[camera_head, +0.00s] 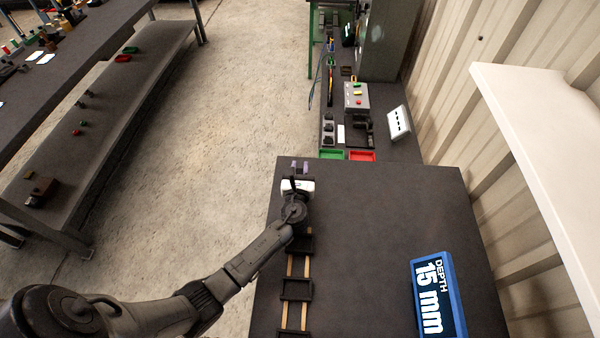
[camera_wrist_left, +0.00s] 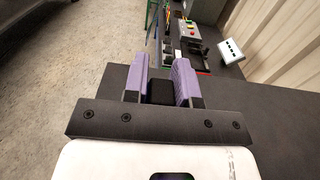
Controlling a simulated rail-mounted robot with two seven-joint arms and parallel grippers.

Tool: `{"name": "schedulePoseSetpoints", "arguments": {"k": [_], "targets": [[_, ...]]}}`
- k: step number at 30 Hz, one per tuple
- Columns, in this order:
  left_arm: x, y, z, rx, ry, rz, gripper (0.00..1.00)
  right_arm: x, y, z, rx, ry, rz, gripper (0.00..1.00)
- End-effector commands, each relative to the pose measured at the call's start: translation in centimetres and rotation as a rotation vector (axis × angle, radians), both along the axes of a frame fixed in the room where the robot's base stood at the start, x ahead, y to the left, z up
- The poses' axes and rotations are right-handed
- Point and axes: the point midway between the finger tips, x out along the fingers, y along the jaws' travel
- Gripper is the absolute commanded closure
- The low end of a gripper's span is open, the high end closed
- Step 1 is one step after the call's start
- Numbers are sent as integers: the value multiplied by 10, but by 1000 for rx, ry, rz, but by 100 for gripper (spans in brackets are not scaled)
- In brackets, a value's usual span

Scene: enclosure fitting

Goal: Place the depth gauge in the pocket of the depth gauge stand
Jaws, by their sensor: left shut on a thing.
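My left gripper (camera_head: 300,166) is above the far left part of the dark table. In the left wrist view its two purple-padded fingers (camera_wrist_left: 161,82) are closed on a small black block (camera_wrist_left: 160,92), which looks like part of the depth gauge. Most of the held piece is hidden. On the table, black open frames (camera_head: 297,290) sit in a row on two light wooden strips, behind and below my left wrist. I cannot tell which of them, if any, is the depth gauge stand. My right gripper is not in view.
A blue-framed sign (camera_head: 438,295) reading "DEPTH 15 mm" lies at the table's right. The middle of the dark table (camera_head: 380,220) is clear. Beyond its far edge are a green tray (camera_head: 332,155), a red tray (camera_head: 362,156) and a control box (camera_head: 355,97).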

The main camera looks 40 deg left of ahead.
Motion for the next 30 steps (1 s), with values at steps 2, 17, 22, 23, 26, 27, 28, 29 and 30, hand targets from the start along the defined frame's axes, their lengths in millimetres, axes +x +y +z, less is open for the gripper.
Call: {"name": "schedulePoseSetpoints", "arguments": {"k": [2,17,22,23,26,27,28,29,30], "targets": [[0,0,-10,1,1,0,100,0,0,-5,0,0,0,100],[0,0,-18,0,-1,0,100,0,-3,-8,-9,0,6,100],[0,0,-19,-1,-1,0,63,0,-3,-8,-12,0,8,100],[0,0,-19,-1,-1,0,60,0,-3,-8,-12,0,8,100],[0,0,-19,-1,-1,0,51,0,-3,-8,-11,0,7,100],[0,0,-19,-1,-1,0,49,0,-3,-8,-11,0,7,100],[0,0,-19,-1,-1,0,49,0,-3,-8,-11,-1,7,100],[0,0,-19,-1,-1,0,49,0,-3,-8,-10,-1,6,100],[0,0,-19,-1,-1,0,49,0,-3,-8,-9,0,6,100]]}}
